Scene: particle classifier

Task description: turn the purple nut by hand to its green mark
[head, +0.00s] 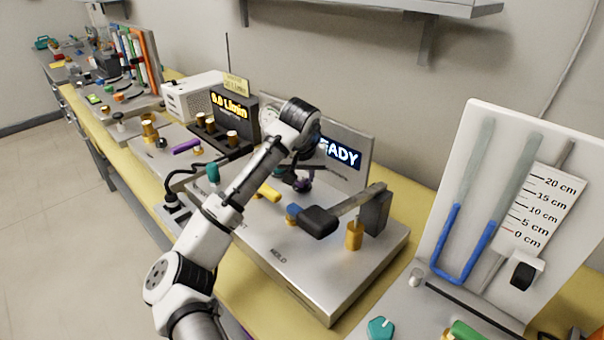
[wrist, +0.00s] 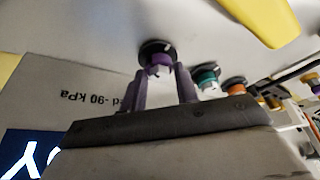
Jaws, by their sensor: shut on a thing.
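The purple nut (wrist: 158,58) shows in the wrist view between the two fingers of my gripper (wrist: 164,80), in front of a dark round disc (wrist: 152,47). The fingers are shut on it from both sides. I cannot make out the green mark in either view.
The display (head: 342,153) is partly covered by my wrist. In the wrist view, a teal part (wrist: 207,78) and an orange part (wrist: 234,86) sit beside the nut.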

